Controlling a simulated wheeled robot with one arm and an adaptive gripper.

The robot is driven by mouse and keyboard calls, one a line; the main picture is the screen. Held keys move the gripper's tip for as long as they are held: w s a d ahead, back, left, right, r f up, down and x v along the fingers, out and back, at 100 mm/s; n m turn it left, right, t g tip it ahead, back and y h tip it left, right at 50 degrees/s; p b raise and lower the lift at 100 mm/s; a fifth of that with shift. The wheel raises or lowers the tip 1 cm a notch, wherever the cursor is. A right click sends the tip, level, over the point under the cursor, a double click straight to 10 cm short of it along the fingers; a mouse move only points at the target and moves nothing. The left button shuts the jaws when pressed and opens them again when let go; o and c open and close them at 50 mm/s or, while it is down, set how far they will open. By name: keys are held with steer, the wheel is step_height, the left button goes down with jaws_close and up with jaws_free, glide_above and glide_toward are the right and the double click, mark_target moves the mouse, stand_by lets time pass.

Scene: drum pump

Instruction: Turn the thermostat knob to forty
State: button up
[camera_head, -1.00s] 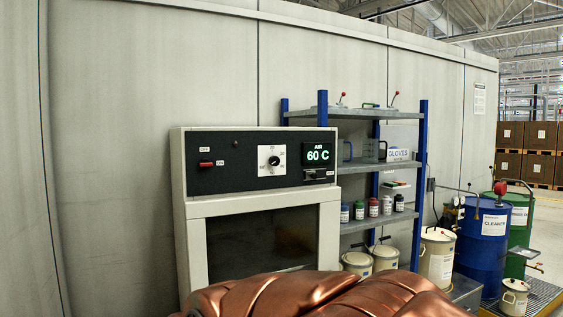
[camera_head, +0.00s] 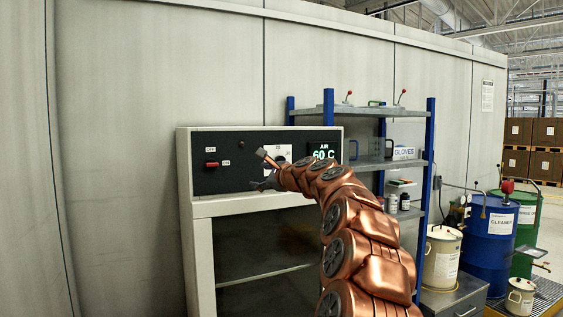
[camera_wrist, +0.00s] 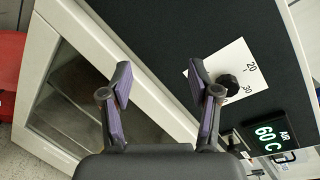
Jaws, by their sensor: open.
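The thermostat knob (camera_wrist: 228,83) is a small black round knob on a white dial plate (camera_wrist: 214,70) with numbers such as 20 and 30 in the wrist view. In the head view my arm covers the knob and most of the dial plate (camera_head: 278,152). A display (camera_head: 323,150) beside it reads AIR 60 C; it also shows in the wrist view (camera_wrist: 270,134). My gripper (camera_head: 261,170) is open and empty in front of the panel. In the wrist view its fingers (camera_wrist: 160,80) are spread, with the knob to the right of the right finger, not between them.
A red switch (camera_head: 212,164) sits on the panel's left. Below the panel is the oven's windowed door (camera_head: 260,240). A blue shelf rack (camera_head: 430,150) with bottles stands right of it, then a blue drum (camera_head: 489,240). The wall side at left is clear.

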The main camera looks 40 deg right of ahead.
steer(key=s+d+r+m+h, duration=0.3)
steer(key=d+m, duration=0.1)
steer(key=d, duration=0.6)
steer(key=p+x, duration=0.3)
steer(key=x, duration=0.4)
steer(key=shift+w+r+t, duration=0.2)
steer(key=shift+r+t, duration=0.1)
steer(key=shift+t, duration=0.1)
